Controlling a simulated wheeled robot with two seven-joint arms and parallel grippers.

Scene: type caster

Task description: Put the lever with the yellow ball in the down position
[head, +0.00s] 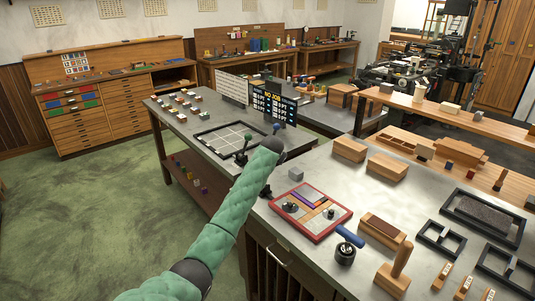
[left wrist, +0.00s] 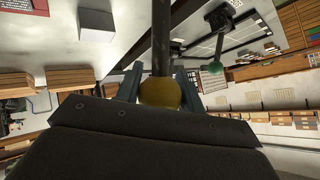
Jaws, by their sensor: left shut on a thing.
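In the left wrist view, the yellow ball (left wrist: 161,95) sits between the two fingers of my left gripper (left wrist: 159,86), which is shut on it. The dark rod of its lever (left wrist: 161,40) runs from the ball out of the top of the picture. In the head view the yellow ball and my left fingers are hidden behind my green-sleeved arm, so the lever's tilt is hard to judge. A second lever with a green ball (left wrist: 215,67) is apart from the gripper; it also shows in the head view (head: 247,140). My right gripper is not in view.
A grey block (head: 296,174) and a red-framed tray (head: 311,211) lie on the near metal table, beside my arm. A blue-handled roller (head: 349,236) and wooden blocks (head: 350,150) are further right. A black sign (head: 274,103) stands behind the levers.

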